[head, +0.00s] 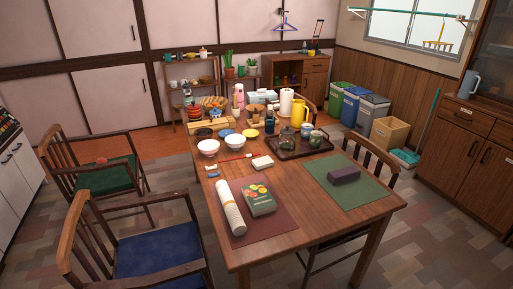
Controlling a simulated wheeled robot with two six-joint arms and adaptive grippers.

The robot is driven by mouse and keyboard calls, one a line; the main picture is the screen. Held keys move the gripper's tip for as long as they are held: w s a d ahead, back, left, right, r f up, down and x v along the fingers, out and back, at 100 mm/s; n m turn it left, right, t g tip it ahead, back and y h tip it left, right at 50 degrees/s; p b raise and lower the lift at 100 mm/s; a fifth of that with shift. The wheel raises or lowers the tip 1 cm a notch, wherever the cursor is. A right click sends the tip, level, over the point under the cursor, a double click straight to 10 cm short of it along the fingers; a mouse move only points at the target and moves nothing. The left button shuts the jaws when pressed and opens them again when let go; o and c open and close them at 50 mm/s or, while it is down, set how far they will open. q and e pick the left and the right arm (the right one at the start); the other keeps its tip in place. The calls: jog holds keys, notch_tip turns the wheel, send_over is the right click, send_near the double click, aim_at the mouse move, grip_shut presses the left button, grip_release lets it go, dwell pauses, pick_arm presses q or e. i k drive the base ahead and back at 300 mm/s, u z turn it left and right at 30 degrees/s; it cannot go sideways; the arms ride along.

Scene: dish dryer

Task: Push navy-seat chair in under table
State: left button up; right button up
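The navy-seat chair (160,250) stands at the lower left, on the left side of the wooden table (305,225). Its wooden slatted back faces left, and its navy seat faces the table. The seat's right edge is close to the table's near left leg; I cannot tell how far it reaches under the top. The lower part of the chair is cut off by the picture's bottom edge. Neither of my grippers shows in the head view.
A green-seat chair (105,178) with a small reddish thing on it stands behind the navy one. Another chair (372,165) is at the table's right side. Bowls, a tray (300,147), a rolled mat and a book crowd the tabletop. Floor is clear at the lower right.

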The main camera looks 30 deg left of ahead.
aim_at(174, 256)
jog(key=u, duration=3.95)
jog(key=i, duration=2.1)
jog(key=z, duration=3.3)
jog(key=i, duration=0.45)
jog(key=u, duration=0.05)
